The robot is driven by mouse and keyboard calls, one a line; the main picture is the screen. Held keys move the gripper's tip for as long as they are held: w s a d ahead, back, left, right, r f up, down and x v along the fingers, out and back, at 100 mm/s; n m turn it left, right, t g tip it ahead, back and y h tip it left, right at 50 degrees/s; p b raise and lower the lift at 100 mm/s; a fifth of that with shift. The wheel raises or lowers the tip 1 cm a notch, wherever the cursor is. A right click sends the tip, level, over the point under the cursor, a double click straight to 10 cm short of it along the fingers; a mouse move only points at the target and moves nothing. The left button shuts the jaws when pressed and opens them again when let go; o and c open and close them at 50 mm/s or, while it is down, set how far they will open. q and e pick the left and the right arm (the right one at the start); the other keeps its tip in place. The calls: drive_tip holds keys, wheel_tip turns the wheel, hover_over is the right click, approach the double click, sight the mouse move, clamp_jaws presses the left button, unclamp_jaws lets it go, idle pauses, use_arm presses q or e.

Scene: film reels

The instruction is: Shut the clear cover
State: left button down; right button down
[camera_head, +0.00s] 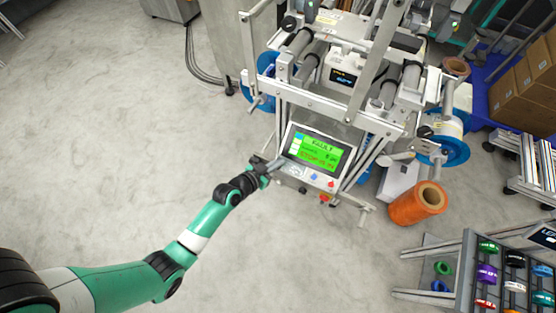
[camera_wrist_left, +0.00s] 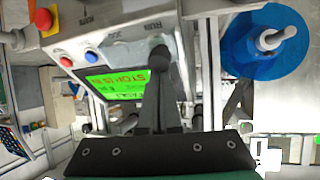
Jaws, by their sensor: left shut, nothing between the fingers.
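The machine (camera_head: 345,75) stands at upper centre in the head view, with pale metal bars (camera_head: 247,45) rising above its rollers. I cannot make out the clear cover's panel or tell its position for sure. My left gripper (camera_head: 277,163) is shut and empty at the left edge of the control box, beside its green screen (camera_head: 315,150). In the left wrist view the closed fingers (camera_wrist_left: 159,60) point toward the box, close in front of the screen (camera_wrist_left: 118,82). Whether they touch it I cannot tell. My right gripper is not in view.
A red knob (camera_head: 324,197) and small buttons sit on the box's front. Blue reels (camera_wrist_left: 265,42) flank the machine. An orange roll (camera_head: 418,204) stands at right, near a rack of coloured reels (camera_head: 487,272). Open floor (camera_head: 120,130) lies left.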

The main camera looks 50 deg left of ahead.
use_arm(q)
drive_tip(key=shift+s+f, duration=0.1)
drive_tip(key=shift+f, duration=0.1)
drive_tip(key=r+p, duration=0.1)
drive_tip(key=w+r+p, duration=0.1)
drive_tip(key=r, duration=0.1)
drive_tip(key=w+r+p, duration=0.1)
drive_tip(key=shift+r, duration=0.15)
drive_tip(key=shift+s+r+p, duration=0.7)
drive_tip(key=shift+s+p, duration=0.05)
drive_tip(key=shift+p, duration=0.15)
drive_tip(key=f+p+v, duration=0.1)
drive_tip(key=v, duration=0.5)
drive_tip(key=shift+s+r+p, duration=0.15)
drive_tip(key=shift+s+p, duration=0.25)
drive_tip(key=shift+s, duration=0.1)
drive_tip(key=shift+s, duration=0.1)
